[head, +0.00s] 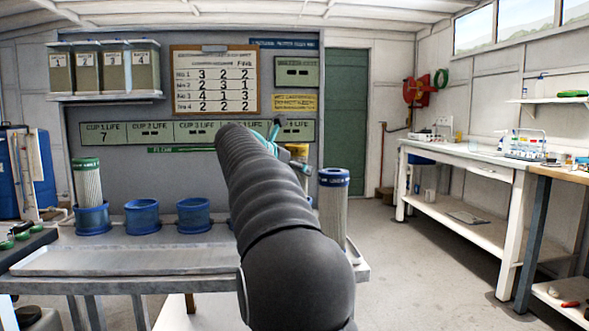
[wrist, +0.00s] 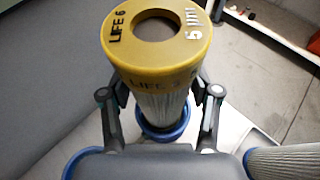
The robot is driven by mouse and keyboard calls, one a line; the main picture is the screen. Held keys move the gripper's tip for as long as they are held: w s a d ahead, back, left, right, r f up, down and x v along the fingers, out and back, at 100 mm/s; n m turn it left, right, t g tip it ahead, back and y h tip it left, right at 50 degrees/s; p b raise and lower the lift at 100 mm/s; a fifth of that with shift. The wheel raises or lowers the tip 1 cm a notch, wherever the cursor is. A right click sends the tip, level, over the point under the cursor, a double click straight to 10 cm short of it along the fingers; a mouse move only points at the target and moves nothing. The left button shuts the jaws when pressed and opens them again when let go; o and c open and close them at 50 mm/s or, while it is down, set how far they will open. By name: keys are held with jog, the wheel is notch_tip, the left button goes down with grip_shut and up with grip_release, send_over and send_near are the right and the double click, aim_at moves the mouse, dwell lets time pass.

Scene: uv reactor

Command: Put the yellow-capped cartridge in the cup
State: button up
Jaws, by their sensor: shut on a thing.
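The yellow-capped cartridge (wrist: 158,85) stands between the fingers of my gripper (wrist: 160,94) in the wrist view. Its cap reads LIFE 6, and its pleated white body is below. My gripper is shut on it just under the cap. A blue cup (wrist: 178,134) shows around the cartridge's lower end; I cannot tell whether the cartridge is seated in it or above it. In the head view a bit of the yellow cap (head: 298,149) shows beside my arm, which hides the rest, including that cup.
A green-capped cartridge (head: 87,182) stands in the leftmost blue cup (head: 92,219). Two cups, (head: 142,218) and (head: 194,216), look empty. A blue-capped cartridge (head: 334,205) stands at the bench's right end, close to my gripper. A white workbench (head: 465,170) lies right, beyond open floor.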

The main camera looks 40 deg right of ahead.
jog(key=shift+f, duration=0.2)
jog(key=o, duration=1.3)
jog(key=shift+c, duration=0.2)
jog(key=r+v, duration=0.1)
jog(key=v, duration=1.1)
jog(key=shift+r, duration=0.25)
